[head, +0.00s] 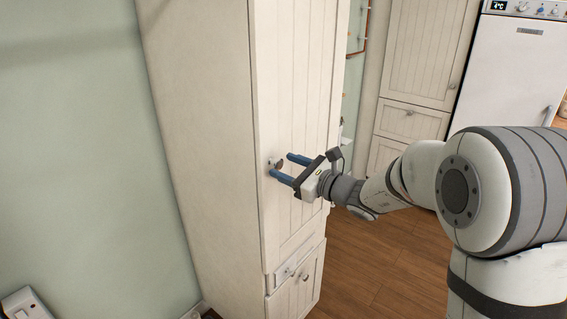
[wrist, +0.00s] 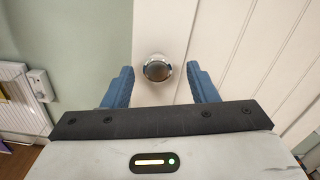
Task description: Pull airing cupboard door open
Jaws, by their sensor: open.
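The airing cupboard door (head: 300,95) is a tall cream panelled door, and it looks closed in the head view. It also fills the right of the wrist view (wrist: 235,50). Its round metal knob (wrist: 157,68) shows in the wrist view between my two blue fingers. In the head view the knob (head: 279,163) is partly hidden near the fingertips. My gripper (head: 281,166) is open at the door's left edge, with one finger on each side of the knob. In the wrist view my gripper (wrist: 160,82) shows gaps between both fingers and the knob.
A small drawer (head: 297,267) and lower doors (head: 297,294) sit below the door. A green wall (head: 75,130) is at left. A white fridge (head: 510,75) and tall cabinet (head: 425,55) stand behind. Wooden floor (head: 365,265) is clear right of the cupboard.

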